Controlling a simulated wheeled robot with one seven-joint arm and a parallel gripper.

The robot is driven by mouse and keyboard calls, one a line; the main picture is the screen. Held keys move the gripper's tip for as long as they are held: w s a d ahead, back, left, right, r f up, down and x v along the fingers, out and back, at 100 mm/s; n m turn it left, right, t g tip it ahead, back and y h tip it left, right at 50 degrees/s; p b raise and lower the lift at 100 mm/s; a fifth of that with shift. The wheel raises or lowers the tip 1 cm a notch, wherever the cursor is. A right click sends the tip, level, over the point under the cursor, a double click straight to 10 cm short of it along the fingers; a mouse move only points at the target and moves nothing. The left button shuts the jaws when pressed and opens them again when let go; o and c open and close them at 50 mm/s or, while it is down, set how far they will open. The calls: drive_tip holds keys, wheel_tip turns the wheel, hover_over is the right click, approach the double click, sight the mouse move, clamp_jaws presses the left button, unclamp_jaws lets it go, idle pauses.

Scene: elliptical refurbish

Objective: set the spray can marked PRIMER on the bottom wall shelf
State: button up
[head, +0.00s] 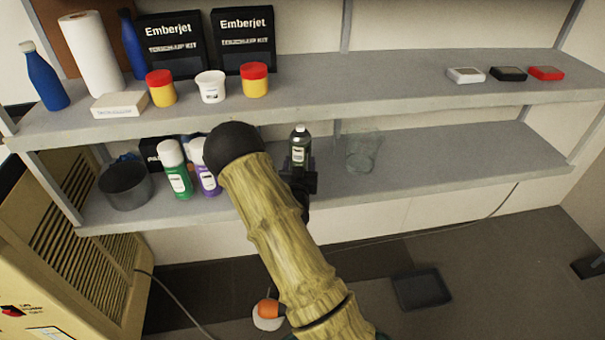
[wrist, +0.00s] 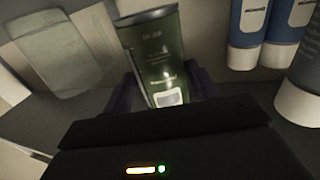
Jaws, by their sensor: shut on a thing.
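A dark green spray can (head: 299,146) with a pale label is over the bottom wall shelf (head: 440,155), near its middle. It looks roughly upright in the head view. In the wrist view the can (wrist: 160,55) fills the space between the dark fingers of my gripper (wrist: 163,92). My gripper (head: 299,178) is shut on it, around its lower part. The can's base is hidden, so I cannot tell whether it touches the shelf. Its lettering is too small and blurred to read as PRIMER.
A clear glass (head: 363,152) stands right of the can. Left are a green-and-white can (head: 175,170), a purple-and-white one (head: 207,180), and a dark pot (head: 126,186). The upper shelf (head: 360,84) overhangs. The bottom shelf's right part is clear.

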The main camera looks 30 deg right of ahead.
drive_tip(key=shift+d, duration=0.15)
drive_tip(key=shift+s+f, duration=0.1)
drive_tip(key=shift+f, duration=1.95)
drive_tip(key=o, duration=1.5)
drive_tip(key=shift+f, duration=0.1)
